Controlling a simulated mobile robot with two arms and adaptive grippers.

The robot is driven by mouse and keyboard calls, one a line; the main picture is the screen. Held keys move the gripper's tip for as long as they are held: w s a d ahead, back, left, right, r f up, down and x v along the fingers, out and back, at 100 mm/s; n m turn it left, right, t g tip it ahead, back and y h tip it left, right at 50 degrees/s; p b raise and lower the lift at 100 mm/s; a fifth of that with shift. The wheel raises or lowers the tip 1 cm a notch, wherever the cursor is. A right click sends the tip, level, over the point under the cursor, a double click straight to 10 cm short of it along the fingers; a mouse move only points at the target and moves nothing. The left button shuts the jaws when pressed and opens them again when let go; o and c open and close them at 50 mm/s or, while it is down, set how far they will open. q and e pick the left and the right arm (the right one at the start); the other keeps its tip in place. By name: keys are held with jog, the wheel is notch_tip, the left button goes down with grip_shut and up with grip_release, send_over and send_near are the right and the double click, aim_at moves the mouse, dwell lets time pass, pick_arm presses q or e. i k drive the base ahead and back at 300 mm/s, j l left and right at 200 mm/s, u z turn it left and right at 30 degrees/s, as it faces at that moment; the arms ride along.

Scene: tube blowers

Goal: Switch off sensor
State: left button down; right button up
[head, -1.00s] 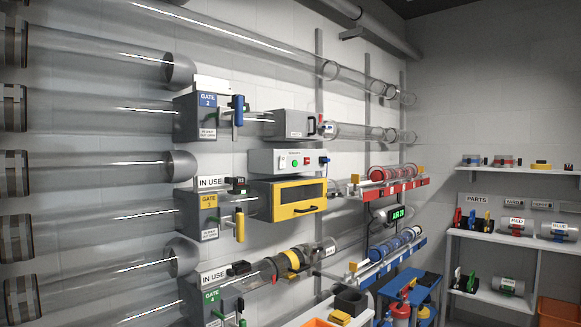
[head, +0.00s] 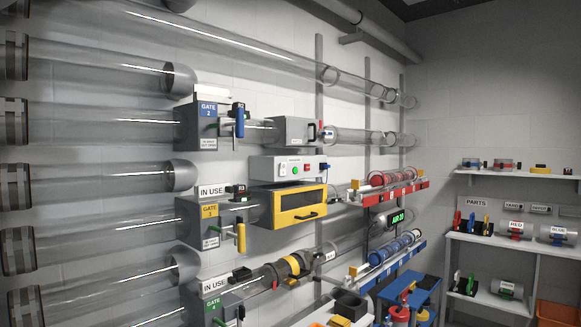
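A pale control box (head: 287,168) is mounted on the wall at the middle of the head view. Its front has a lit green round button (head: 295,170), a red element (head: 308,168) and a dark and blue plug-like part at its right end. I cannot read its label or tell for certain that it is the sensor. Directly below it is a box with a yellow-framed dark window (head: 299,203) and a dark handle. A green-lit display reading "AIR 20" (head: 397,217) hangs further right. Neither of my grippers shows in this view.
Clear tubes (head: 90,120) run along the wall, with blue, yellow and green gate units (head: 209,125) at left. Red (head: 405,193) and blue racks hold tube parts. A parts shelf (head: 490,240) stands at right. A blue stool (head: 412,285) and orange bin (head: 555,312) sit low.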

aim_at(282, 165)
jog(key=i+l, duration=0.4)
jog(key=i, duration=0.15)
jog(key=i+l+z, duration=0.1)
jog(key=i+l, duration=0.7)
jog(key=i, duration=0.25)
jog(key=i+l, duration=0.4)
jog(key=i, duration=0.15)
jog(key=l+z, duration=0.05)
